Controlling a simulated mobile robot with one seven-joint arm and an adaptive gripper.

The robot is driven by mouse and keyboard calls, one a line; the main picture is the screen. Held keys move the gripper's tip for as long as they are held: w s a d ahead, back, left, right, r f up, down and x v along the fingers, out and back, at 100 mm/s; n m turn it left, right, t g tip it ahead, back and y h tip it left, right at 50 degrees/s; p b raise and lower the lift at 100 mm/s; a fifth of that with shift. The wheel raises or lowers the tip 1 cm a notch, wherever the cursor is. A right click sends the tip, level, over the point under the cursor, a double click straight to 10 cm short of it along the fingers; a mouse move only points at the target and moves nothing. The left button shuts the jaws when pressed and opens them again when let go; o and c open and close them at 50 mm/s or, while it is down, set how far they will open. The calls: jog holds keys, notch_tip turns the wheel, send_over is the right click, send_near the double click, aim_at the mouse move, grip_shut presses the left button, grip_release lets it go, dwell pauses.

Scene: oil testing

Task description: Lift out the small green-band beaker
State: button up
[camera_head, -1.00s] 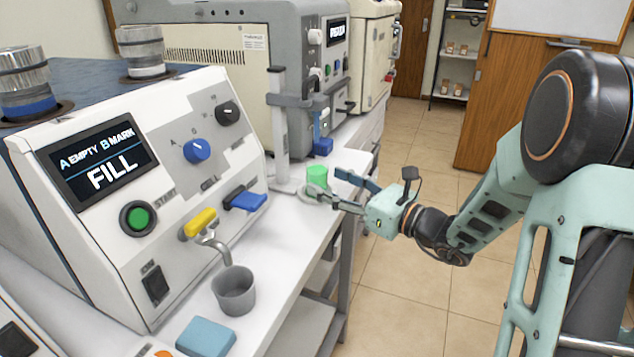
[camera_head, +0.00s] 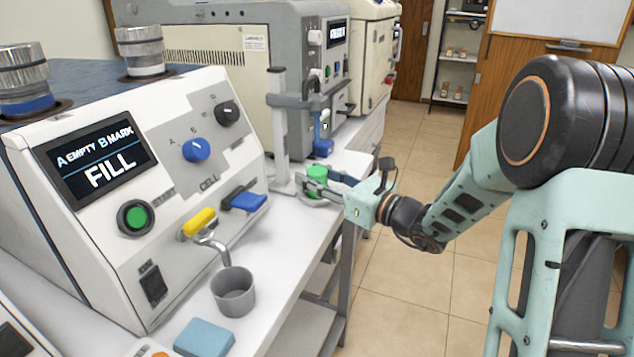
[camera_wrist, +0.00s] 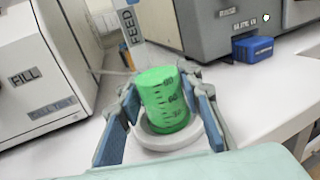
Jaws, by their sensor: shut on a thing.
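The small green-band beaker (camera_head: 316,178) stands upright in a low white round holder (camera_wrist: 168,139) on the white bench. In the wrist view the green beaker (camera_wrist: 164,98) shows dark volume marks, and the holder rings its base. My gripper (camera_head: 322,183) is shut on the beaker, with one blue-padded finger at each side. In the wrist view its fingers (camera_wrist: 160,115) flank the beaker's sides. The beaker still sits within the holder; I cannot tell whether its base is off the bottom.
A metal post with a clamp (camera_head: 280,115) rises just behind-left of the beaker. The console with the FILL screen (camera_head: 95,165) stands left, with a grey cup (camera_head: 233,291) under its spout and a blue block (camera_head: 204,337) in front. A blue part (camera_wrist: 252,48) is behind right.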

jog(key=shift+r, duration=0.45)
notch_tip(320, 180, up, 3)
jog(key=shift+r+p, duration=0.15)
jog(key=shift+p, duration=0.6)
jog(key=p+v, duration=0.1)
jog(key=v, duration=1.7)
jog(key=shift+f, duration=0.4)
jog(key=shift+r, duration=0.1)
